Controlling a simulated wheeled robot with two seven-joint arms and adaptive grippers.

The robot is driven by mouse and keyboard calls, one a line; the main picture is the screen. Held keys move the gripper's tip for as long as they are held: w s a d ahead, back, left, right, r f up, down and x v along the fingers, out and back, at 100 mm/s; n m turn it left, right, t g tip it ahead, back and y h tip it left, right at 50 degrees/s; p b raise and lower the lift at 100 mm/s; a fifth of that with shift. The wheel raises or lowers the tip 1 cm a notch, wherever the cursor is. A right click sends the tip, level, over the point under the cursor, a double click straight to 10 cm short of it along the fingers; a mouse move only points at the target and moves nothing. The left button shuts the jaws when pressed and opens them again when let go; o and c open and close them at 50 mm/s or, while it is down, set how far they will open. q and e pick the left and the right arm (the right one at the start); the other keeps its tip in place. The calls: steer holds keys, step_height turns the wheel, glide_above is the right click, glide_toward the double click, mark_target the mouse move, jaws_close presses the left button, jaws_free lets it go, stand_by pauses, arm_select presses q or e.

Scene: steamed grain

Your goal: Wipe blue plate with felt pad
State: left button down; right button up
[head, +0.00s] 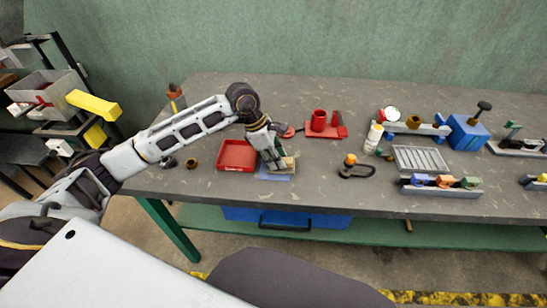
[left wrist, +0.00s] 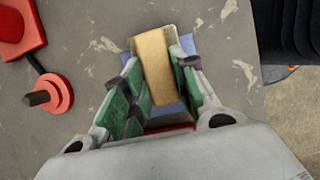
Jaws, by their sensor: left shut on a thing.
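My left gripper (head: 277,166) points down over the table near its front edge. It is shut on a tan felt pad (head: 289,163), which shows between the fingers (left wrist: 150,90) as a flat tan block (left wrist: 154,55) in the left wrist view. The blue plate (head: 273,178) lies flat on the table under the gripper and pad. Slivers of the plate (left wrist: 187,44) show beside the pad, and the rest is hidden. I cannot tell whether the pad touches the plate. My right gripper is not in view.
A red tray (head: 237,155) stands just left of the gripper. A red base with a cup (head: 319,121) is behind to the right. A black clamp-like part with an orange top (head: 352,166), a white bottle (head: 373,138) and a slotted grey tray (head: 420,159) stand farther right.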

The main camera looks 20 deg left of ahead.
mark_target(286, 160)
arm_select(q)
steer(key=shift+w+d+f+b, duration=0.1)
steer(key=shift+w+d+b, duration=0.1)
steer(key=shift+d, duration=0.55)
steer(key=shift+w+d+f+b, duration=0.1)
steer(key=shift+w+d, duration=0.1)
steer(key=shift+d, duration=0.5)
steer(key=shift+r, duration=0.1)
steer(key=shift+r, duration=0.4)
steer(key=shift+r+p, duration=1.45)
steer(key=shift+r, duration=1.15)
steer(key=shift+r, duration=0.1)
steer(key=shift+r+p, duration=0.5)
steer(key=shift+r, duration=0.9)
